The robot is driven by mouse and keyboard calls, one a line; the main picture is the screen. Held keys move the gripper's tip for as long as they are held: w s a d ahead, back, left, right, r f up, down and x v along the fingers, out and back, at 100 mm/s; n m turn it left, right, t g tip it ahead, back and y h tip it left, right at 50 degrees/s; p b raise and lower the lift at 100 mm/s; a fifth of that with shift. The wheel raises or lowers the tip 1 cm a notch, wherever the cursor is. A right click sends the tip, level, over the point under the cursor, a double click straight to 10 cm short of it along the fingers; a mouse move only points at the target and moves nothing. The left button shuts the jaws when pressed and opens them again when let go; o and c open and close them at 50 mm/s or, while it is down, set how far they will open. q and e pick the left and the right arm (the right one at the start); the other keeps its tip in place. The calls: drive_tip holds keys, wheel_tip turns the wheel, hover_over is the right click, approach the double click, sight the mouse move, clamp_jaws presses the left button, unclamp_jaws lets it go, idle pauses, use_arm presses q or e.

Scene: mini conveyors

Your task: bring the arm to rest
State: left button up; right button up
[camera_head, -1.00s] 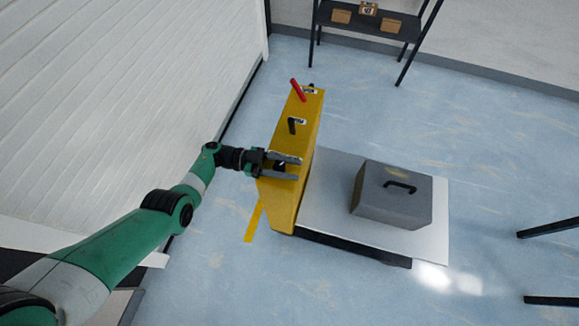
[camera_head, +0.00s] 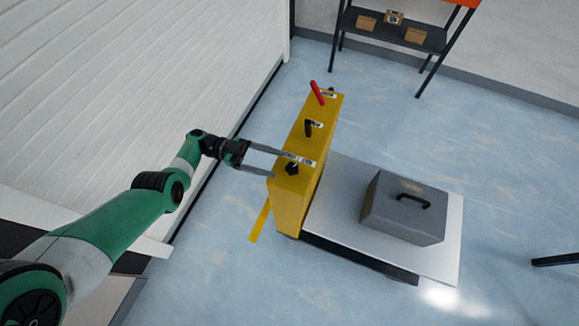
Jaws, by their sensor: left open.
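My left arm (camera_head: 125,215) comes in from the lower left. My left gripper (camera_head: 278,163) is open and empty, its fingers spread at the near left edge of the yellow control box (camera_head: 296,200). A black knob (camera_head: 291,169) on the box top sits just beyond the fingertips. Whether the fingertips touch the box I cannot tell. The box also carries a black switch (camera_head: 308,128) and a red lever (camera_head: 317,92). My right gripper is not in view.
A grey case with a handle (camera_head: 385,212) stands on a white platform (camera_head: 330,216) right of the box. A shelf (camera_head: 425,40) with several small cartons is at the back. A white slatted wall (camera_head: 130,80) runs along the left.

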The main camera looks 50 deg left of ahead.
use_arm(q)
drive_tip(key=shift+v, duration=1.05)
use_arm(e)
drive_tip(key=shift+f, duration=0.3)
